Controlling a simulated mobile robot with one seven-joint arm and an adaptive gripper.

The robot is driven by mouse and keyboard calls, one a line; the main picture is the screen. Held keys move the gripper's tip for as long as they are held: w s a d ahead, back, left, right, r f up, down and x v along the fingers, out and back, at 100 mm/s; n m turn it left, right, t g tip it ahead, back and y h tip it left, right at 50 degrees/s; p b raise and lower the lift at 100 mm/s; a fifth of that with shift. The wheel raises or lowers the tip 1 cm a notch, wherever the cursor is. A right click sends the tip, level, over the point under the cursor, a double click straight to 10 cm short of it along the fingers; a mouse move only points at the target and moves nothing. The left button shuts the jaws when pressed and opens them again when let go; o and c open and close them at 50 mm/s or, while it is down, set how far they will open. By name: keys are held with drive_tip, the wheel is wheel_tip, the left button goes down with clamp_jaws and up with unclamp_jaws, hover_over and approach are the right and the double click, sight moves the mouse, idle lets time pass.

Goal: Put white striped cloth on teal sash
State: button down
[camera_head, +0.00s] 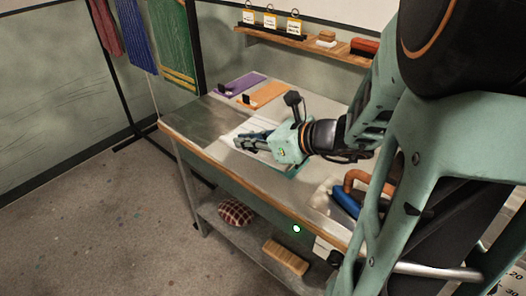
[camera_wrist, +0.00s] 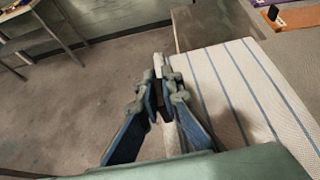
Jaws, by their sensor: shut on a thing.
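The white striped cloth (camera_wrist: 240,85), white with thin blue stripes, lies flat across the right of the wrist view. In the head view it shows partly on the worktable (camera_head: 185,120), around my fingers (camera_head: 240,140). My gripper (camera_wrist: 164,72) is shut at the cloth's left edge, with a pale strip of it between the fingers. A teal strip (camera_head: 296,171) shows beside and below my gripper in the head view. It looks like the teal sash, mostly hidden by my gripper and the cloth. I cannot tell how far the cloth overlaps it.
A purple cloth (camera_head: 240,84) and an orange cloth (camera_head: 264,95) lie at the table's back, with small black stands. A checked bundle (camera_head: 235,212) and a brush (camera_head: 286,257) sit on the lower shelf. The table's left end is bare.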

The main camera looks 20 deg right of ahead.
drive_tip(key=shift+s+d+r+m+t+h, duration=0.1)
drive_tip(key=shift+s+d+m+t+h, duration=0.3)
drive_tip(key=shift+s+d, duration=0.5)
drive_tip(key=w+f+b, duration=0.1)
drive_tip(key=w, duration=0.2)
drive_tip(key=w+f+b, duration=0.2)
drive_tip(key=w, duration=0.1)
drive_tip(key=w+f+b, duration=0.1)
drive_tip(key=w, duration=0.2)
drive_tip(key=shift+f, duration=0.25)
drive_tip(key=w+f+b, duration=0.1)
drive_tip(key=f, duration=0.1)
drive_tip(key=w+f+b, duration=0.2)
drive_tip(key=shift+a, duration=0.1)
drive_tip(key=shift+w+f, duration=0.25)
drive_tip(key=shift+w, duration=0.2)
drive_tip(key=shift+w+f+b, duration=0.2)
drive_tip(key=shift+f+b, duration=0.65)
drive_tip(key=shift+f, duration=0.1)
drive_tip(key=shift+w+f+b, duration=0.15)
drive_tip(key=shift+f+b, duration=0.7)
drive_tip(key=shift+f, duration=0.1)
drive_tip(key=shift+f, duration=0.15)
drive_tip(key=c, duration=2.5)
unclamp_jaws()
drive_tip(key=o, duration=0.4)
